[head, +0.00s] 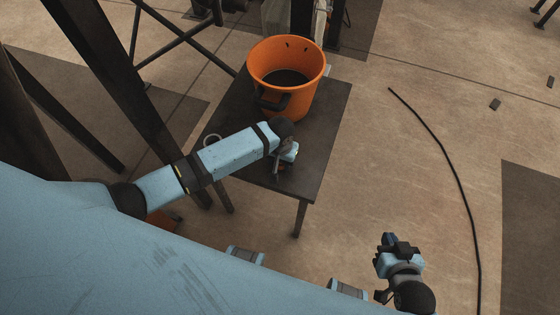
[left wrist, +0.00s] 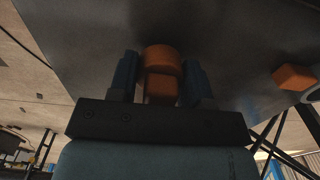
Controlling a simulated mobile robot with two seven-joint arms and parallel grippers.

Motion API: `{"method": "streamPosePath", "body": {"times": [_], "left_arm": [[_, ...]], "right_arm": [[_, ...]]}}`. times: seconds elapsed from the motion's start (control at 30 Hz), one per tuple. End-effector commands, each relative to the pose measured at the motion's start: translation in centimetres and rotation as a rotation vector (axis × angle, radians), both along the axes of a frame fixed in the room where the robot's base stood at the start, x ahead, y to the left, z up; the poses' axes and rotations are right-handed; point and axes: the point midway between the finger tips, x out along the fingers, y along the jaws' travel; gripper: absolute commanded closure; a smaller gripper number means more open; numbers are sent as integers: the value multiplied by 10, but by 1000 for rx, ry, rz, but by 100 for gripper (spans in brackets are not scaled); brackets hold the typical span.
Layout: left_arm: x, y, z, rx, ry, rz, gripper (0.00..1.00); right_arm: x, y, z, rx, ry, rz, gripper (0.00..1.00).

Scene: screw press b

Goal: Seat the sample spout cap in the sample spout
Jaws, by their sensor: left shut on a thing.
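My left gripper (left wrist: 160,78) has its two blue fingers on either side of an orange-brown piece with a rounded upper part and a blocky lower part, which I take to be the sample spout cap (left wrist: 161,60). It is shut on this piece, close to a broad dark surface. In the head view my left gripper (head: 281,164) is over the right part of the dark table, and my own wrist hides the cap. My right gripper (head: 396,248) is apart from the table at lower right; its finger gap is unclear. I cannot make out the sample spout.
A large orange bucket (head: 287,62) with a dark inside stands on the dark table (head: 317,140). Another orange block (left wrist: 294,77) shows in the left wrist view. A black cable (head: 440,150) lies on open floor.

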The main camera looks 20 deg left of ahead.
Motion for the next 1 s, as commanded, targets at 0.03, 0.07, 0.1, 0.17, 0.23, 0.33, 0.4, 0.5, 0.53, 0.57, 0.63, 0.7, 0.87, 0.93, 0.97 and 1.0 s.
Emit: {"method": "streamPosePath", "body": {"times": [0.03,0.07,0.1,0.17,0.23,0.33,0.4,0.5,0.53,0.57,0.63,0.7,0.87,0.93,0.97,1.0], "left_arm": [[0,0,11,-1,-3,0,78],[0,0,18,-2,-3,-1,78],[1,-1,28,-2,-3,-1,78],[1,0,47,-2,-4,0,78],[1,0,69,-3,-5,0,78],[1,0,99,-2,-5,-1,78],[1,0,118,-1,-4,0,78],[1,0,141,-1,-3,-1,78],[1,0,148,-1,-3,-1,78],[1,0,153,-1,-3,0,78],[1,0,164,-1,-2,0,78],[1,0,172,-1,-2,0,78],[0,0,181,-1,-1,0,78],[0,0,182,0,0,0,78],[0,0,182,0,0,0,78],[0,0,182,0,0,0,78]], "right_arm": [[0,0,3,-1,-1,1,100],[0,0,4,-2,-3,0,100],[0,0,5,-2,-4,1,100],[0,0,7,-4,-5,1,100],[-1,-1,8,-6,-6,3,100],[-1,-1,10,-11,-6,5,100],[-1,-2,11,-14,-7,6,100],[-2,-2,13,-16,-10,7,100],[-2,-2,14,-16,-11,8,100],[-2,-2,14,-16,-12,8,100],[-2,-3,15,-16,-14,8,100],[-2,-3,16,-17,-16,8,100],[-3,-3,16,-18,-18,10,100],[-3,-3,16,-18,-18,10,100],[-3,-3,16,-18,-18,10,100],[-3,-3,16,-18,-17,10,100]]}}
